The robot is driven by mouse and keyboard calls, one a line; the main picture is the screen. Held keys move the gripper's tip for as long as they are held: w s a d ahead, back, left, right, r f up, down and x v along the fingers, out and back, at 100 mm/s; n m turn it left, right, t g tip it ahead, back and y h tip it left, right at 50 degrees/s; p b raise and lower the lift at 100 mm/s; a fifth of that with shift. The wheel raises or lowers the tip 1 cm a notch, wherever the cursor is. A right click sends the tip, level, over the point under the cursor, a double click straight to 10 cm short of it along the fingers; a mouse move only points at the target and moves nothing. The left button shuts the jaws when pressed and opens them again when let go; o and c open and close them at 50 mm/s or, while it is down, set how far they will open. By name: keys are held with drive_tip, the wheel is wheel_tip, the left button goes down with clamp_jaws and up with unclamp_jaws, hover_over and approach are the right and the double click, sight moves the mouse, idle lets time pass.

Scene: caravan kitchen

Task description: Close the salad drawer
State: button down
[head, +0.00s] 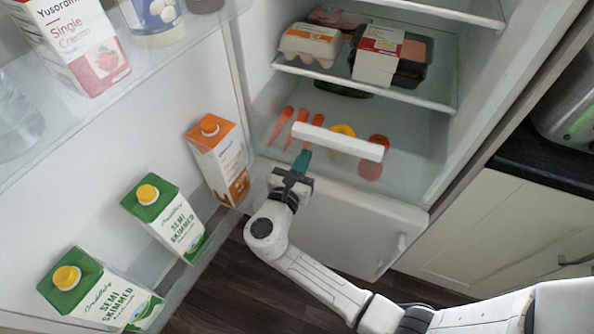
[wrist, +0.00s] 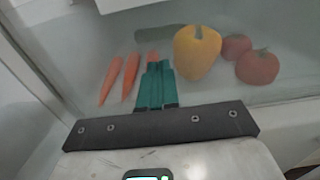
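The salad drawer is clear, with a white bar handle (head: 338,142) across its front, at the bottom of the fridge in the head view. Carrots (head: 281,125), a yellow pepper (head: 342,133) and red tomatoes (head: 376,146) show through it. They also show in the wrist view: carrots (wrist: 131,76), pepper (wrist: 197,52), tomatoes (wrist: 257,67). How far the drawer stands out is hard to tell. My gripper (head: 304,156) has its teal fingers together and empty, just below the handle's left end, close to the drawer front. The wrist view shows the fingers (wrist: 154,64) side by side; contact is unclear.
The open fridge door on the left holds green milk cartons (head: 168,216) and an orange-topped carton (head: 220,158). A shelf above the drawer carries an egg box (head: 310,44) and packaged food (head: 390,56). A cream cupboard (head: 500,232) stands to the right.

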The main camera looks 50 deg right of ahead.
drive_tip(key=b+x, duration=0.2)
drive_tip(key=x, duration=1.3)
drive_tip(key=shift+d+f, duration=0.1)
drive_tip(key=shift+w+d, duration=0.1)
drive_tip(key=shift+d, duration=0.15)
drive_tip(key=shift+w+d, duration=0.1)
